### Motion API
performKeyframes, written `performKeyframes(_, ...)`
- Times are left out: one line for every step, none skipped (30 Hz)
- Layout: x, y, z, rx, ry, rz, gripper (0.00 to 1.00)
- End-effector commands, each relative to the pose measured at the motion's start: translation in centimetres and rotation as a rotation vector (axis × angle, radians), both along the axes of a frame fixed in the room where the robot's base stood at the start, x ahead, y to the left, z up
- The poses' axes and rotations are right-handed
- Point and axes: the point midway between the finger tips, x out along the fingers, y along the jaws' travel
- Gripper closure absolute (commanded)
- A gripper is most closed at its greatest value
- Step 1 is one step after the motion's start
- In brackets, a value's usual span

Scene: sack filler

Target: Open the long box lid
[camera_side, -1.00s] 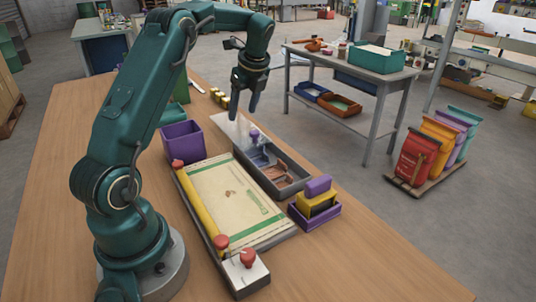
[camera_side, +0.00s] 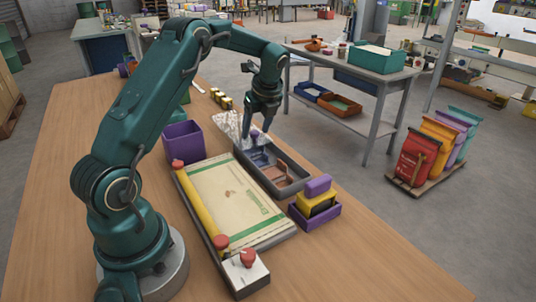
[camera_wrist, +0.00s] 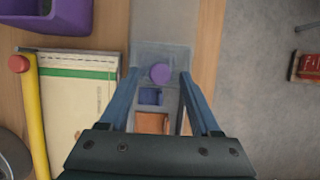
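The long grey box (camera_side: 288,191) lies on the bench beside the sack, with a blue part and brown parts in its compartments. A clear sliding lid (camera_side: 228,122) lies at its far end and sticks out beyond it; the rest of the box is uncovered. A purple knob (camera_side: 255,134) stands on the lid, and it also shows in the wrist view (camera_wrist: 160,74). My gripper (camera_side: 257,134) points down over the far end of the box. In the wrist view my gripper (camera_wrist: 158,73) is open, its fingers on either side of the knob with gaps.
A purple bin (camera_side: 183,142) stands left of the box. A flat printed sack (camera_side: 235,198) with a yellow bar lies in front of the bin. A purple tray (camera_side: 316,212) with a yellow and purple-topped item stands at the near end. Small yellow-topped items (camera_side: 221,98) stand farther back.

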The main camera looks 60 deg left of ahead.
Motion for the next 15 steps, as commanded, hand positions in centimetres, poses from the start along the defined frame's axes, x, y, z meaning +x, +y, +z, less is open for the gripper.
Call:
performKeyframes(0.00, 0.00, 0.01, 0.000, 0.000, 0.000, 0.55)
performKeyframes(0.00, 0.00, 0.01, 0.000, 0.000, 0.000, 0.66)
performKeyframes(0.00, 0.00, 0.01, 0.000, 0.000, 0.000, 0.81)
performKeyframes(0.00, -0.01, 0.02, 0.000, 0.000, 0.000, 0.93)
performKeyframes(-0.01, -0.01, 0.02, 0.000, 0.000, 0.000, 1.00)
performKeyframes(-0.01, 0.00, 0.02, 0.000, 0.000, 0.000, 1.00)
performKeyframes(-0.01, 0.00, 0.02, 0.000, 0.000, 0.000, 1.00)
performKeyframes(-0.01, 0.00, 0.02, 0.000, 0.001, 0.000, 1.00)
performKeyframes(-0.01, 0.00, 0.03, 0.000, 0.001, 0.000, 1.00)
performKeyframes(-0.01, 0.00, 0.03, 0.000, 0.001, 0.000, 1.00)
performKeyframes(-0.02, 0.00, 0.03, 0.000, 0.001, 0.000, 1.00)
performKeyframes(-0.02, 0.00, 0.03, 0.000, 0.001, 0.000, 1.00)
performKeyframes(-0.02, 0.00, 0.03, 0.000, 0.001, 0.000, 1.00)
performKeyframes(-0.02, 0.00, 0.03, 0.000, 0.001, 0.000, 1.00)
performKeyframes(-0.02, -0.01, 0.04, 0.000, 0.001, 0.000, 1.00)
